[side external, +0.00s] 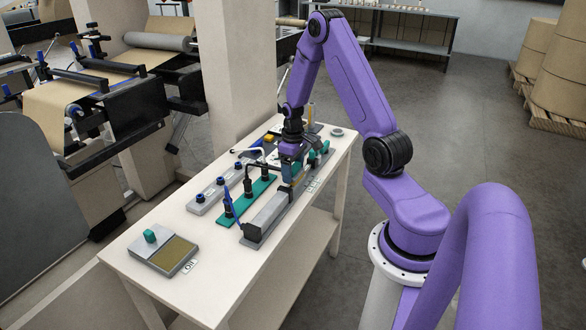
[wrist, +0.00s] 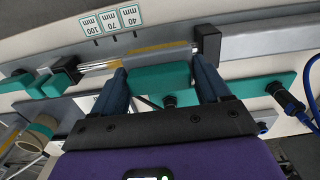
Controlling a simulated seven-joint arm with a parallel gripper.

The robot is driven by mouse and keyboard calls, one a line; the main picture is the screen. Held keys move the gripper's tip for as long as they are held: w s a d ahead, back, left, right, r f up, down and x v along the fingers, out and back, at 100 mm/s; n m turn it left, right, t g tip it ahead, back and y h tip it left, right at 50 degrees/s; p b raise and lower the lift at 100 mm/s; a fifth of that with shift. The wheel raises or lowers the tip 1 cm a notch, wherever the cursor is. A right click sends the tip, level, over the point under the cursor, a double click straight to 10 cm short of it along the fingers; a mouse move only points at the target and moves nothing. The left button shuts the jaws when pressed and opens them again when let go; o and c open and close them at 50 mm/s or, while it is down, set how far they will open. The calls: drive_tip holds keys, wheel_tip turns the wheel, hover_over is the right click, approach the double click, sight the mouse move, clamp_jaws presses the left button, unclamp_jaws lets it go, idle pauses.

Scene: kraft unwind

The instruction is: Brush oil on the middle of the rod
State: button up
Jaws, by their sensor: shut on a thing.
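My gripper (wrist: 160,82) is shut on a teal block (wrist: 160,77), which looks like a brush handle, between its two dark blue fingers. In the side view my gripper (side external: 291,172) is low over the long grey fixture (side external: 268,212). The shiny rod (wrist: 98,66) runs across the fixture just beyond the fingertips, between two black end blocks. A yellow-brown strip (wrist: 152,51) lies along the rod's line in front of the teal block; I cannot tell whether it is bristles or oil. The oil tray (side external: 188,244), with a brown pad, is at the table's near end.
Labels reading 40, 70 and 100 mm (wrist: 110,21) are beside the rod. A teal plate with dark posts (side external: 243,200) and a grey plate with blue-topped posts (side external: 207,197) lie left of the fixture. A blue cable (wrist: 308,85) stands at the right.

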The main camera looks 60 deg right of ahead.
sight(299, 164)
drive_tip(key=shift+f, duration=0.45)
idle(0.8)
drive_tip(key=shift+d, duration=0.2)
drive_tip(key=shift+d, duration=0.5)
drive_tip(key=shift+d+f, duration=0.1)
drive_tip(key=shift+d, duration=1.35)
drive_tip(key=shift+r, duration=3)
drive_tip(key=shift+a, duration=0.1)
